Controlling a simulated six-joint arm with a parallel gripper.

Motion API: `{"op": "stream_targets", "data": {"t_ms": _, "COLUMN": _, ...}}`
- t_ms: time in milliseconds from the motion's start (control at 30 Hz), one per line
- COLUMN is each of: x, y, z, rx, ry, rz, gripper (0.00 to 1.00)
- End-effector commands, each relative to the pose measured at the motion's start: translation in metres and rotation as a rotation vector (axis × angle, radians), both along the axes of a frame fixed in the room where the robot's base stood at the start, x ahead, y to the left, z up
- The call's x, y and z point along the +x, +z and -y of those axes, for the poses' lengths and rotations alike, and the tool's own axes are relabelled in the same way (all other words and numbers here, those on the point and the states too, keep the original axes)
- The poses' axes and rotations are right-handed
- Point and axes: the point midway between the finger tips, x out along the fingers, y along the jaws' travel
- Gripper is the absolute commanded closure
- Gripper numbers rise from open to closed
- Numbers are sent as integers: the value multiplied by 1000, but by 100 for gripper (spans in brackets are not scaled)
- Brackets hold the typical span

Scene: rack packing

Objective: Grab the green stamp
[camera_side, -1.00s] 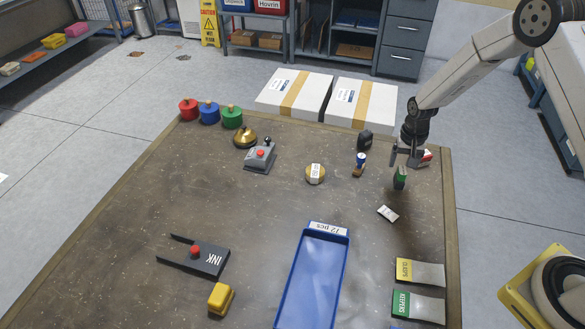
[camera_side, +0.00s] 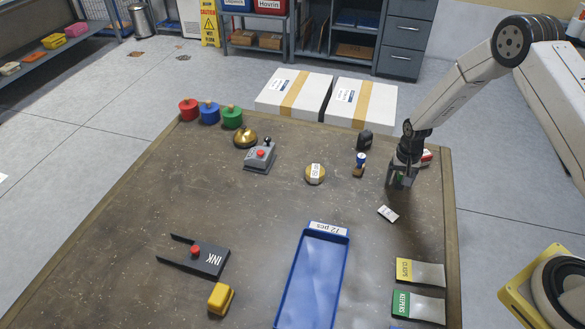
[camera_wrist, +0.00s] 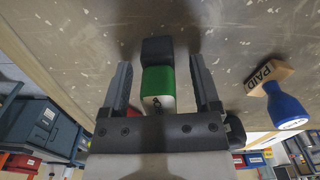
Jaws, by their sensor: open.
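The green stamp (camera_wrist: 158,82), with a black block at its far end, lies between the two fingers of my gripper (camera_wrist: 161,68) in the wrist view. The fingers stand apart on either side of it, with a small gap showing on each side. In the side view my gripper (camera_side: 402,183) is low over the right part of the table. There it hides nearly all of the green stamp.
A blue-handled PAID stamp (camera_wrist: 287,108) stands close by; in the side view it is left of my gripper (camera_side: 360,160). A black object (camera_side: 364,140) and a red-and-white one (camera_side: 426,156) are nearby. A small white label (camera_side: 388,213) lies in front. A blue tray (camera_side: 313,280) is at front centre.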

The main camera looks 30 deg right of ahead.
Motion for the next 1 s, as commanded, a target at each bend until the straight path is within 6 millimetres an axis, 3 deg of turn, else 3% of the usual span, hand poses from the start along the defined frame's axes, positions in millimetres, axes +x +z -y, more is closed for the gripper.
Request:
{"op": "stream_targets", "data": {"t_ms": 533, "x": 0, "y": -1, "z": 0, "rx": -1, "ry": 0, "rz": 1, "gripper": 21}}
{"op": "stream_targets", "data": {"t_ms": 567, "x": 0, "y": -1, "z": 0, "rx": -1, "ry": 0, "rz": 1, "gripper": 27}}
{"op": "stream_targets", "data": {"t_ms": 800, "x": 0, "y": -1, "z": 0, "rx": -1, "ry": 0, "rz": 1, "gripper": 100}}
{"op": "stream_targets", "data": {"t_ms": 1000, "x": 0, "y": -1, "z": 0, "rx": 0, "ry": 0, "rz": 1, "gripper": 100}}
